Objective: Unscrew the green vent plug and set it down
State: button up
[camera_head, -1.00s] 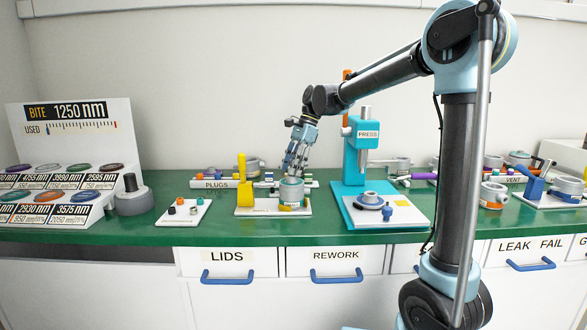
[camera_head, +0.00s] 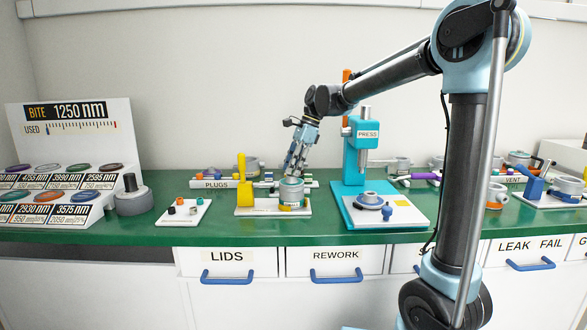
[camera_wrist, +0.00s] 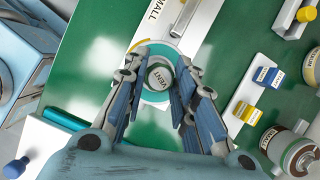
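The green vent plug (camera_wrist: 160,78) shows in the wrist view as a round cap with a pale face marked VENT and a dark green rim. It is over the middle of a round pot with a teal top ring (camera_head: 291,191). My gripper (camera_head: 291,174) points down over this pot in the head view, tips close to its top. In the wrist view, my gripper's fingers (camera_wrist: 161,72) stand on both sides of the plug. Whether they touch it is unclear. The plug cannot be made out in the head view.
The pot stands on a white base (camera_head: 245,212) beside a yellow post (camera_head: 243,181). A small white tray (camera_head: 181,219) with several plugs lies to the left. The teal press (camera_head: 355,165) is close on the right.

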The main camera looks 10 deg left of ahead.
jog(key=shift+n+g, duration=0.3)
jog(key=shift+n, duration=0.6)
jog(key=shift+w+n+h, duration=0.1)
jog(key=shift+n+h, duration=0.3)
jog(key=shift+n, duration=0.5)
jog(key=shift+a+g, duration=0.1)
jog(key=shift+g, duration=0.2)
jog(key=shift+n+h, duration=0.3)
jog(key=shift+n, duration=0.5)
